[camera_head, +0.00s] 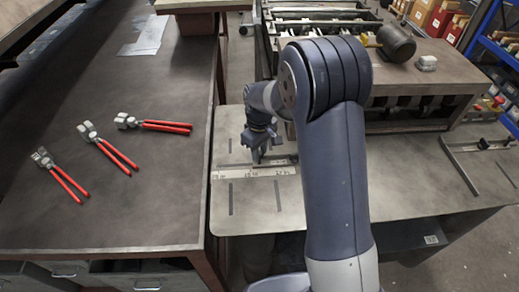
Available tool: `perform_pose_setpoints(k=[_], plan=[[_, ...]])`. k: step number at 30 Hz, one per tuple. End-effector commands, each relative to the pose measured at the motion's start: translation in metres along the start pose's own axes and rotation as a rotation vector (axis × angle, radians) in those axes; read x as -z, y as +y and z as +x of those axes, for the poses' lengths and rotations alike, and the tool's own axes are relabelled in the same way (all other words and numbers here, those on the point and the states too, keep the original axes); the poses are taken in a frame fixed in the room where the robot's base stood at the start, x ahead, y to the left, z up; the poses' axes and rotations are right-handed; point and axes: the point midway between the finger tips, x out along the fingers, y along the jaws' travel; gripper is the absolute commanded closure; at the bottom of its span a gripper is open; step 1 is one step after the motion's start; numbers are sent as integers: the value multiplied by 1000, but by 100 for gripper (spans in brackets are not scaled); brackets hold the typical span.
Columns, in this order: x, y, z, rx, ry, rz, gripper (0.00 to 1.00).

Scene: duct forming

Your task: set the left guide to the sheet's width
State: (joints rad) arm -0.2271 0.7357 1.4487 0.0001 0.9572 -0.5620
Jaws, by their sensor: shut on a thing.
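My gripper (257,156) points down over the grey machine table (258,210) and is shut on what looks like the left guide (284,160). Only a dark bar of that guide shows beside the fingertips; my arm hides the rest. A pale ruler strip (248,173) with marks lies just in front of the gripper. The matching right guide (478,146), a dark bar with a long rail, lies on the right part of the table, apart from my gripper. I cannot make out the sheet on the table; my arm covers its middle.
A dark workbench (110,215) on the left holds several red-handled pliers (108,153) and pale flat pieces (146,37). Behind the table stands a bench with a dark cylinder (396,42). Blue shelving (497,45) with boxes is at the far right.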

Motion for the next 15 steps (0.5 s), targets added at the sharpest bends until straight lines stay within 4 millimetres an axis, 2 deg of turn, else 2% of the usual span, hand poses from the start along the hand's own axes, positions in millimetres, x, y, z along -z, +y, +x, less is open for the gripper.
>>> perform_pose_setpoints(k=[1, 6, 15], plan=[[0, 0, 0, 0, 0, 0, 86], [0, 0, 0, 0, 0, 0, 100], [2, -1, 1, -1, 1, -1, 100]])
